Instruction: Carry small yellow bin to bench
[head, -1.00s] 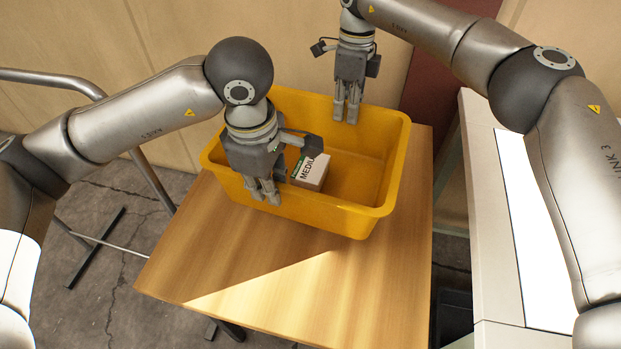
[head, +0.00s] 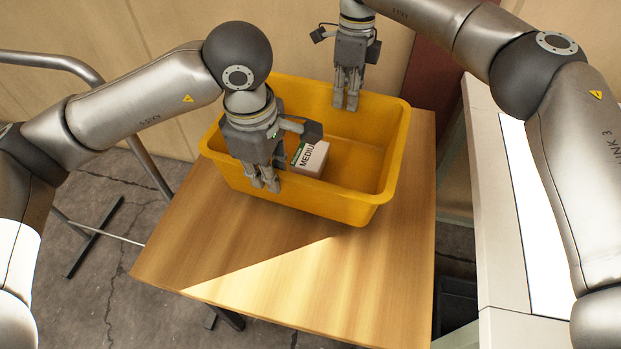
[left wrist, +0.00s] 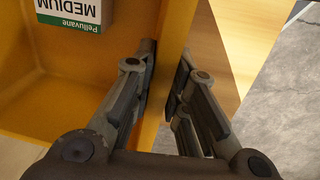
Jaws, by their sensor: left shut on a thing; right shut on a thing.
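The small yellow bin (head: 330,201) is over the wooden table in the head view, upright; I cannot tell whether it touches the top. A white and green box marked MEDIUM (head: 310,158) lies inside it, and it also shows in the left wrist view (left wrist: 75,10). My left gripper (head: 263,185) is shut on the bin's near left wall, one finger inside and one outside. The bin wall between the fingers shows in the left wrist view (left wrist: 165,60). My right gripper (head: 346,104) is shut on the bin's far rim.
The wooden table (head: 290,265) has a bare top in front of the bin. A white and grey bench-like surface (head: 500,220) stands at the right, with a gap between. A metal rail (head: 150,165) stands at the left. A wall is close behind.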

